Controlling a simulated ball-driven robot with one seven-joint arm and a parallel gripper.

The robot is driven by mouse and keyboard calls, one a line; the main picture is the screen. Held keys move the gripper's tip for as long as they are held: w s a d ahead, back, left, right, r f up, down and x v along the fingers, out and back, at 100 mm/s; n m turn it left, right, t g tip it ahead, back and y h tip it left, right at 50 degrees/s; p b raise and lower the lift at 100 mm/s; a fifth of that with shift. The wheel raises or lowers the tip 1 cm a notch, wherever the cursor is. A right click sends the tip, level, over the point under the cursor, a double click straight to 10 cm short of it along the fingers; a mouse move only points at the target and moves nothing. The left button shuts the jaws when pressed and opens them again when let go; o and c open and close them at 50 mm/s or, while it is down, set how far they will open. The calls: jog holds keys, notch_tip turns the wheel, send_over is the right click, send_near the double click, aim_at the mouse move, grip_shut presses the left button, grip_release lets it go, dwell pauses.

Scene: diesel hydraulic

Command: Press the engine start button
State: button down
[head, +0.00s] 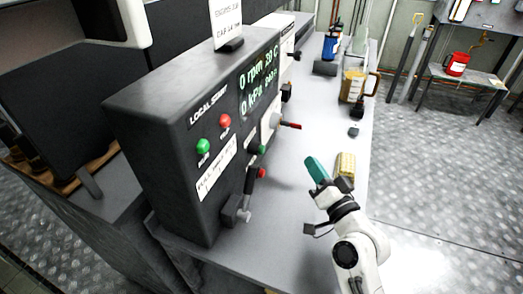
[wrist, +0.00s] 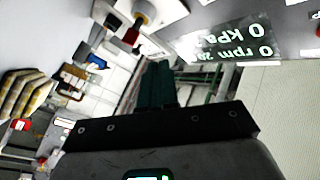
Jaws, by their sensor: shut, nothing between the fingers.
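The dark control box has a "LOCAL START" panel (head: 208,107) on its front. A green round button (head: 203,146) sits at its left, and a red round button (head: 225,121) sits to the right of it. The small labels under them are too blurred to read. My gripper (head: 311,164), with teal fingers, is shut and empty. It is above the bench, well to the right of both buttons and apart from the panel. In the wrist view the shut fingers (wrist: 158,82) show, with the readout (wrist: 235,45) beyond; neither button is clearly seen there.
A readout (head: 258,75) shows 0 rpm and 0 kPa. Below the panel a black lever with a red part (head: 261,173) and a red-handled valve (head: 291,126) stick out. A yellow ribbed block (head: 346,165) lies by my gripper. A jug (head: 354,85) stands farther back.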

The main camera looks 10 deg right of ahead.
aim_at(261, 150)
jog(key=w+a+p, duration=0.5)
jog(key=a+p, duration=0.2)
jog(key=shift+p, duration=0.3)
dwell(0.3)
jog(key=shift+w+a+r, duration=0.1)
jog(key=shift+w+a, duration=0.05)
jog(key=shift+a, duration=0.05)
dwell(1.8)
jog(key=shift+w+a+p, duration=0.15)
jog(key=shift+a+p, duration=0.05)
jog(key=shift+p, duration=0.15)
